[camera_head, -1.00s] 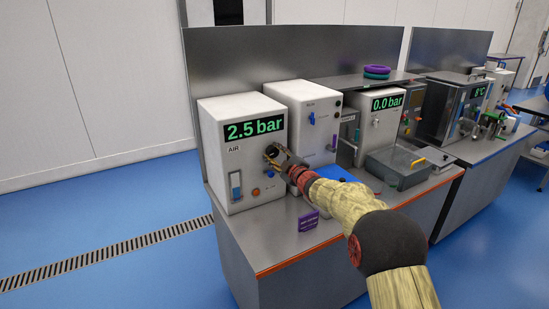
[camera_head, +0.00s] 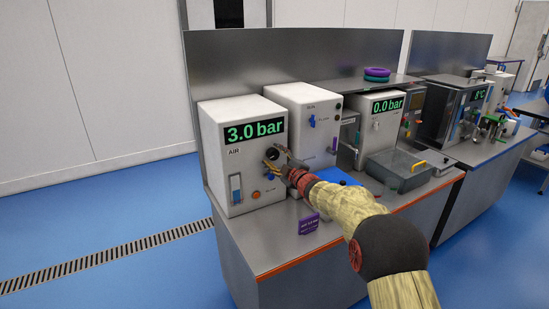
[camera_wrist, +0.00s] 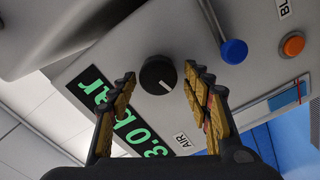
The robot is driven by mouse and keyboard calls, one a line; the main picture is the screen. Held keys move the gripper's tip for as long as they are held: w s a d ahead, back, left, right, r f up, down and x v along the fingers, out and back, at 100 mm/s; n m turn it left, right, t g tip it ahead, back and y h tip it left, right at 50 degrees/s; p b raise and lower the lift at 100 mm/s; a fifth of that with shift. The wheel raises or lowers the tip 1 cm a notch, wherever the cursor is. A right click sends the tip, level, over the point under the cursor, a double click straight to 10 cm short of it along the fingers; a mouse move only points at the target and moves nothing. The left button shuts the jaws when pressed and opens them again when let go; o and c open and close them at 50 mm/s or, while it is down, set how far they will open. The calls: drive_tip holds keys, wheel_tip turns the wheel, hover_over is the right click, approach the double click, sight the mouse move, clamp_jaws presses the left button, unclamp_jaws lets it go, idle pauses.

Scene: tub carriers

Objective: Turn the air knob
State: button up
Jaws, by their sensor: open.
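The black air knob (camera_wrist: 158,75) is on the front panel of the white AIR box (camera_head: 217,172). In the head view the knob (camera_head: 272,154) shows just beyond my fingertips. The box's display (camera_head: 254,133) reads 3.0 bar. My gripper (camera_wrist: 156,85) is open, with one finger on each side of the knob and a visible gap to both. In the head view my gripper (camera_head: 279,158) stands in front of the panel. A white pointer line shows on the knob's face.
A blue-tipped lever (camera_wrist: 234,51) and an orange button (camera_wrist: 292,45) lie beside the knob. A second white box (camera_head: 300,102) stands to the right, close to my arm. A purple sign (camera_head: 309,223) stands on the bench front.

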idle(0.3)
drive_tip(key=v, duration=1.2)
